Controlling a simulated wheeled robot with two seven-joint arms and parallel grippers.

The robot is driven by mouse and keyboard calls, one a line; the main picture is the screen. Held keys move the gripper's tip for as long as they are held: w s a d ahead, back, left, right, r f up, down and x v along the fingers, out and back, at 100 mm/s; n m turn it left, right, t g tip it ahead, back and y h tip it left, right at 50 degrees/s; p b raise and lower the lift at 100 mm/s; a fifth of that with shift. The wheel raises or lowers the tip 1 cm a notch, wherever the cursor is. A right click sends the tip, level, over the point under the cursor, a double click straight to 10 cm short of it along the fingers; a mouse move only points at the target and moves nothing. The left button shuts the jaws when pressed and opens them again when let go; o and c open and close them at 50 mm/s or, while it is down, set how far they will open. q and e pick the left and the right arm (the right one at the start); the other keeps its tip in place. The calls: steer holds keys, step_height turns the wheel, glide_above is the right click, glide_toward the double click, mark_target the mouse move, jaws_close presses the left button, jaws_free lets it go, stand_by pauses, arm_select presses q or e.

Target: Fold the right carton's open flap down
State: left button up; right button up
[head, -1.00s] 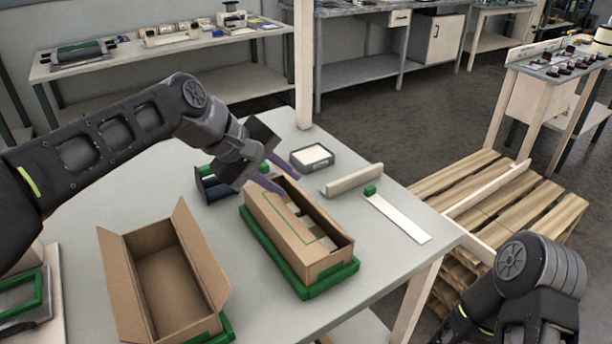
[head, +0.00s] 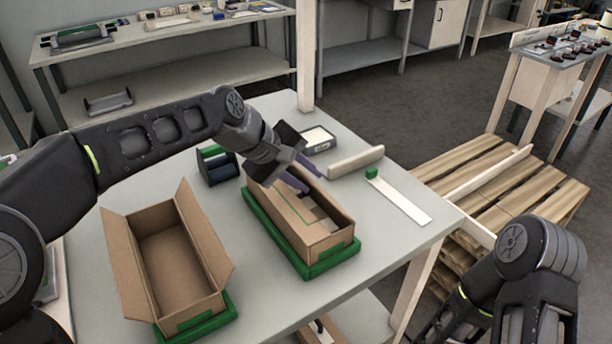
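The right carton (head: 325,240) is an open brown box in a green tray (head: 317,271). A flap with a green outline (head: 291,224) lies along its left side, partly over the top.
A second open carton (head: 170,265) with raised flaps stands to the left in a green tray (head: 208,322). A dark tape holder (head: 217,168), a grey box (head: 318,140), a beige bar (head: 355,162) and a white strip (head: 402,202) lie around the right carton. A pallet is beyond the table.

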arm_select(q)
steer(key=shift+f, duration=0.1)
steer(key=shift+c, duration=0.4)
jaws_close()
stand_by(1.0)
